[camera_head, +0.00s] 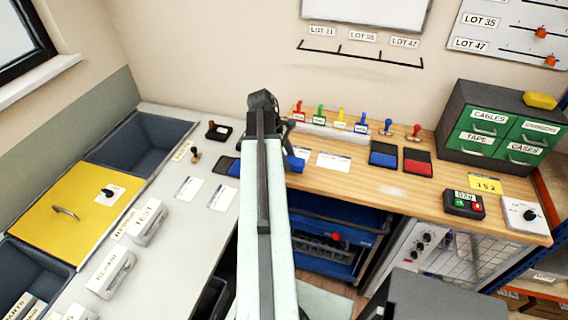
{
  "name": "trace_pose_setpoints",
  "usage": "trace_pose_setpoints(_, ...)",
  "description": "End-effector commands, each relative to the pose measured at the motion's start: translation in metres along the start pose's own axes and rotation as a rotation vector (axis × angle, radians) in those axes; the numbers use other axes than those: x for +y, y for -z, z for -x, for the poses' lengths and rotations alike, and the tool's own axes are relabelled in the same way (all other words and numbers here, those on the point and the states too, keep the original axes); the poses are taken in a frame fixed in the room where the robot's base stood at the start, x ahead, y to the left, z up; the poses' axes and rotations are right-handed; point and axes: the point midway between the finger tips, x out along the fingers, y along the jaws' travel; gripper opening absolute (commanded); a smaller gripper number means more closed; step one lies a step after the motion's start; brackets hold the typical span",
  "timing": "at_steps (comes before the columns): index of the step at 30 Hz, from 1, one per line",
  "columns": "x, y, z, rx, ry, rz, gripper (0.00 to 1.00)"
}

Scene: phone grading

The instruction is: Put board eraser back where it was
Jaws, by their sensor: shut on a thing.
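My arm reaches up the middle of the view, and its dark wrist (262,104) is over the back corner where the two counters meet. My gripper (289,145) is largely hidden behind the arm and is shut. A small bright blue block (296,163) shows just right of the arm at the gripper, over the left end of the wooden bench. It appears to be the held board eraser, mostly hidden. Whether it touches the bench cannot be told.
A whiteboard (370,10) hangs above. The left counter (205,222) holds cards, label blocks and bins.

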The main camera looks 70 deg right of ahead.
Motion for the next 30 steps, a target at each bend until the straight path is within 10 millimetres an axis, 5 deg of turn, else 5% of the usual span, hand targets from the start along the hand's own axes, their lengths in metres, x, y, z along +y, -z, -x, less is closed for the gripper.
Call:
trace_pose_setpoints(3,0.011,0.002,-0.001,0.000,0.001,-0.003,0.11)
trace_pose_setpoints(9,0.013,0.008,-0.041,0.000,0.007,-0.018,0.11)
trace_pose_setpoints(18,0.013,0.008,-0.038,0.000,0.007,-0.016,0.05)
trace_pose_setpoints(19,0.013,0.007,-0.037,0.000,0.007,-0.017,0.49)
trace_pose_setpoints(21,0.013,0.007,-0.037,0.000,0.007,-0.017,0.65)
trace_pose_setpoints(30,0.013,0.006,-0.037,0.000,0.008,-0.018,0.65)
